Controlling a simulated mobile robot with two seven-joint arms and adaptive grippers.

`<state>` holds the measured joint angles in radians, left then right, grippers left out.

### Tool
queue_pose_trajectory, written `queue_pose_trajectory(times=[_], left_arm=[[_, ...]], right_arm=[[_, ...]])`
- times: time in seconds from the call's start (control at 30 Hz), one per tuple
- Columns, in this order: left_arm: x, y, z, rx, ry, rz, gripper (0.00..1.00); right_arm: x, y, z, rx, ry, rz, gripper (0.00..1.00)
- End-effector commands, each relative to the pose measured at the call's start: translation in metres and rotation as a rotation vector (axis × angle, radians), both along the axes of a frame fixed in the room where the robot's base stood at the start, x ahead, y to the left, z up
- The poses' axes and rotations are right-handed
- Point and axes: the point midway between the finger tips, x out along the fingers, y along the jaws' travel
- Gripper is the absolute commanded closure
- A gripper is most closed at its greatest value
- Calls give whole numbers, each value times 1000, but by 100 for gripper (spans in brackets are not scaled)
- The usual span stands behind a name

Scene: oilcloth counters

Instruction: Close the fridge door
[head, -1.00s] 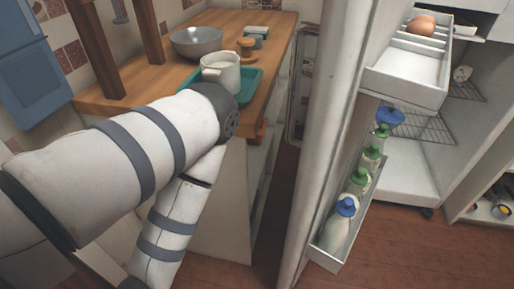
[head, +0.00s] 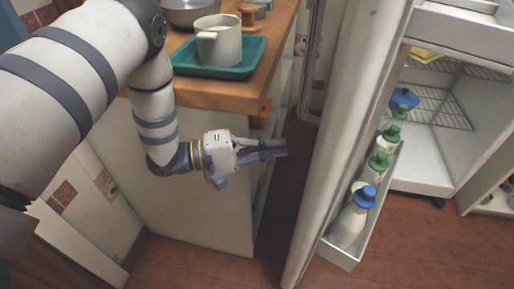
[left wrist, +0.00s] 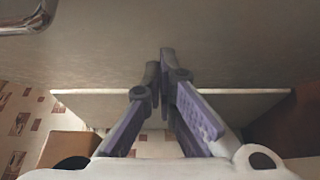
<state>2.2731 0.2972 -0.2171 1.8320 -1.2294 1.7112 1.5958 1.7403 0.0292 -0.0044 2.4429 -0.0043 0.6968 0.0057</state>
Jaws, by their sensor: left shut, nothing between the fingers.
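The fridge door (head: 345,120) stands open, seen nearly edge-on in the head view, with its bottle-filled inner side facing right. The fridge interior (head: 425,178) is exposed behind it. My left gripper (head: 280,150) is in the gap between the counter and the door's outer side, its fingers pointing right toward the door. In the left wrist view, the gripper (left wrist: 160,68) is shut and empty before a broad grey surface, apparently the door. A shiny metal handle (left wrist: 28,22) shows at that view's upper left. I cannot tell whether the fingertips touch the door. My right gripper is not visible.
A door rack (head: 340,257) holds several bottles with blue and green caps. A wooden counter (head: 262,88) on the left carries a green tray (head: 185,62) with a white mug (head: 219,45). A white drawer (head: 465,32) juts out at the upper right. Red-brown floor lies below.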

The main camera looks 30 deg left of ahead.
Motion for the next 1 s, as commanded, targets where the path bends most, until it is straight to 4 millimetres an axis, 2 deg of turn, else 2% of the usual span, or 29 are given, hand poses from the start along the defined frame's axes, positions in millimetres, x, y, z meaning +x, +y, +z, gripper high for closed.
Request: queue_pose_trajectory(times=[0.13, 0.33, 0.5, 0.87, 1.0], left_arm=[[19, -26, 0, 1, 1, -3, 100], [15, -55, 1, 0, 1, -2, 100], [14, -63, 0, 2, 1, 1, 100], [14, -65, 0, 2, 1, 2, 100], [13, -72, 0, -1, 2, 11, 100]], right_arm=[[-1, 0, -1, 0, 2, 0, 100], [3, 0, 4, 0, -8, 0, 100], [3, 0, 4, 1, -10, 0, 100], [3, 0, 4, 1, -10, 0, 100], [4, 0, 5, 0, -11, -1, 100]])
